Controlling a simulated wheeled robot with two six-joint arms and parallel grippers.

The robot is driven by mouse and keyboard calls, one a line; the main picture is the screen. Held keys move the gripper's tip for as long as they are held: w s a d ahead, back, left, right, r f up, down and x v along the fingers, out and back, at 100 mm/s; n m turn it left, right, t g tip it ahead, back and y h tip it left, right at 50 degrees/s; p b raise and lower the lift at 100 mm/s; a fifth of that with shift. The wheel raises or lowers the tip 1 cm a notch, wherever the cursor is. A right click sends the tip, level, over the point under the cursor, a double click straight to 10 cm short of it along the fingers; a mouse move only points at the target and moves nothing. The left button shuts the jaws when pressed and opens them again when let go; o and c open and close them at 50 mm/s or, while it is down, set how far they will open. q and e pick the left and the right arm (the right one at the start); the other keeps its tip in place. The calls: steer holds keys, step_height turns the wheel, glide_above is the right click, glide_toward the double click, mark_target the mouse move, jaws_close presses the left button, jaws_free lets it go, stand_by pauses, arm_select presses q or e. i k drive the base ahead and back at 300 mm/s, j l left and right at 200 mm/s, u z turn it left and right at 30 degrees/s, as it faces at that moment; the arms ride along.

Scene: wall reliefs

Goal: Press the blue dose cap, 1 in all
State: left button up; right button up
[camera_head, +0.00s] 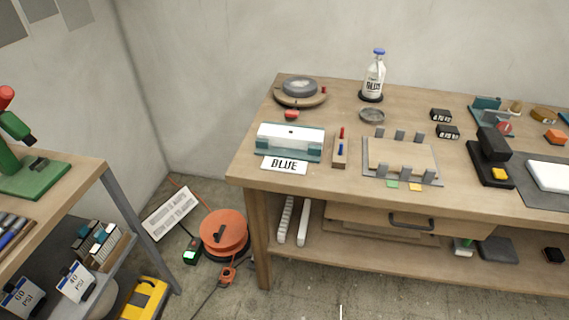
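A clear bottle (374,77) with a label stands upright on a dark round base near the back edge of the wooden workbench (335,92). Its blue dose cap (379,51) sits on top of the bottle. A white card reading "BLUE" (284,166) lies at the bench's front left, in front of a white and teal device (290,140). Neither of my grippers is in view, and nothing touches the bottle or cap.
A grey fixture (402,158) and a black device (490,158) stand further right. An orange cable reel (224,232) is on the floor between the bench and the left table (75,171).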

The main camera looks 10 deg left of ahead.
mark_target(379, 52)
steer(key=i, duration=1.4)
steer(key=l, duration=0.05)
